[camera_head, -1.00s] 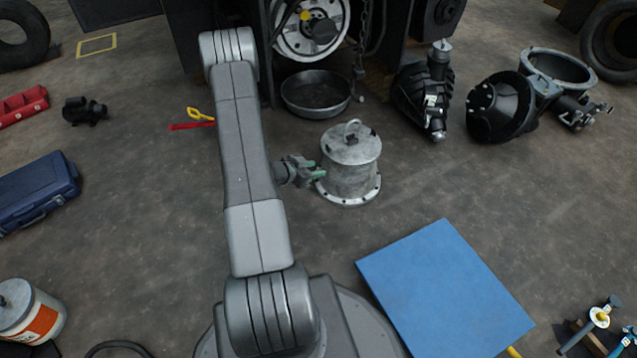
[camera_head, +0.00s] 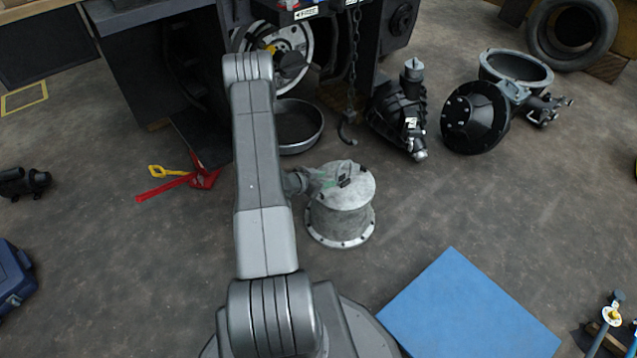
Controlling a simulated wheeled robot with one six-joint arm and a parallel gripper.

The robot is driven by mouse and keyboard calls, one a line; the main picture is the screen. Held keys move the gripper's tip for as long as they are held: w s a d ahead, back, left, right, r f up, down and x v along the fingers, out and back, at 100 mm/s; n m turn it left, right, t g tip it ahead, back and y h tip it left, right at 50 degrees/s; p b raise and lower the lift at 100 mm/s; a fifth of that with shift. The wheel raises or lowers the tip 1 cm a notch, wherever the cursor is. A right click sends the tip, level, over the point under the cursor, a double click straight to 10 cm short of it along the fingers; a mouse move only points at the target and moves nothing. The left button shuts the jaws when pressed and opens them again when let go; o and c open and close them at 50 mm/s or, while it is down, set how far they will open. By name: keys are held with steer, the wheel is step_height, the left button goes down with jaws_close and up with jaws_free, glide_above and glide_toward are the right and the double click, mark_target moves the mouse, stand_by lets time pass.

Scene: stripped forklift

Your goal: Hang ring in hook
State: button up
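A grey metal canister (camera_head: 341,222) with a bolted base flange stands upright on the floor in front of my arm. Its lid carried a ring handle in the earlier view; now my gripper (camera_head: 335,179) covers that spot, and the ring is mostly hidden. My gripper is at the lid's left and top, at about the ring's place. I cannot tell if its fingers are closed around the ring. A dark hook (camera_head: 346,138) hangs on a chain (camera_head: 354,60) from the forklift, behind the canister and above the floor.
A round metal pan (camera_head: 302,128) lies under the forklift, left of the hook. A black gear housing (camera_head: 400,115) stands right of the hook. A blue panel (camera_head: 465,310) lies at front right. A red jack (camera_head: 190,180) lies on the left. Floor right of the canister is clear.

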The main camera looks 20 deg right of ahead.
mark_target(338, 170)
steer(key=shift+b+x, duration=0.85)
steer(key=shift+x, duration=2)
jaws_close()
steer(key=shift+r+p, duration=0.3)
steer(key=shift+r, duration=0.3)
steer(key=shift+w, duration=0.1)
step_height(338, 170, up, 3)
steer(key=shift+f+p, duration=0.2)
steer(key=shift+p, duration=0.6)
